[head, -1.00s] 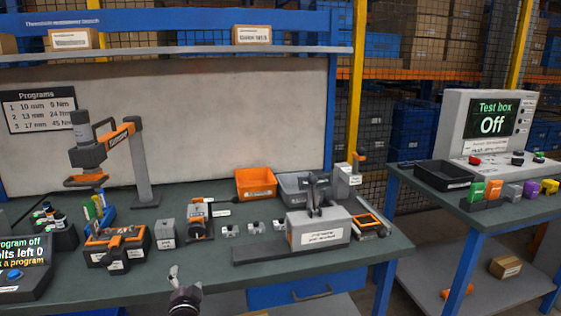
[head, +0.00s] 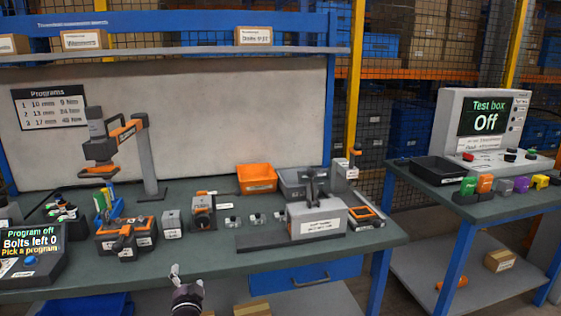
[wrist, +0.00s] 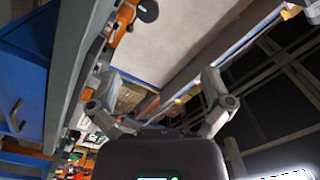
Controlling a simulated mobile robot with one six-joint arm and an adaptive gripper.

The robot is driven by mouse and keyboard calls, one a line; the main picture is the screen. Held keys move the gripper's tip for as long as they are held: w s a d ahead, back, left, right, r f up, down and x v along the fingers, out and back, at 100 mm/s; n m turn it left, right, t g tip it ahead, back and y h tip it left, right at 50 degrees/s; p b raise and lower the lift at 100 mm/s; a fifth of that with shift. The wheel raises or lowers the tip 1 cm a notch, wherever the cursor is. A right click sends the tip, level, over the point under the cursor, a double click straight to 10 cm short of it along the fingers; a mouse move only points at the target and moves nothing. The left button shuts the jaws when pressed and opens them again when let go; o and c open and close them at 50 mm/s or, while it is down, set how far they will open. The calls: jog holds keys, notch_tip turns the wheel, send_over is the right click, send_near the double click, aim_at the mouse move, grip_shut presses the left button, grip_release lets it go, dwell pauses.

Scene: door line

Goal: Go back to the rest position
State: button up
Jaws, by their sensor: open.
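My gripper (head: 174,270) shows at the bottom of the head view, in front of the bench's front edge. Its fingers point up, and it touches nothing that I can see. In the wrist view my gripper (wrist: 155,90) has its two fingers spread wide with nothing between them. The workbench (head: 220,262) lies beyond it. The bench also shows tilted at the left of the wrist view (wrist: 75,60).
A control box (head: 30,262) reads "Program off, Bolts left 0". A grey fixture block (head: 318,222), an orange bin (head: 257,178) and a hanging tool (head: 100,150) are on the bench. At right, a second table (head: 500,206) carries a test box (head: 484,122) reading "Off".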

jog(key=w+d+f+n+g+y, duration=0.1)
jog(key=w+d+f+n+g, duration=0.1)
jog(key=d+f+n+g, duration=0.6)
jog(key=w+d+f+n+g, duration=0.25)
jog(key=d+f, duration=0.35)
jog(key=d, duration=0.6)
jog(key=s+d+f+m+g+h, duration=0.25)
jog(key=s+d+g, duration=0.2)
jog(key=d, duration=0.55)
jog(key=s+d+f+m+g+h, duration=0.1)
jog(key=s+d+f+g+h, duration=0.3)
jog(key=d, duration=0.7)
notch_tip(320, 180, up, 24)
jog(key=t+p, duration=0.1)
jog(key=p, duration=2.1)
jog(key=shift+s+a+y, duration=0.2)
jog(key=shift+s+y, duration=0.15)
jog(key=shift+s, duration=0.05)
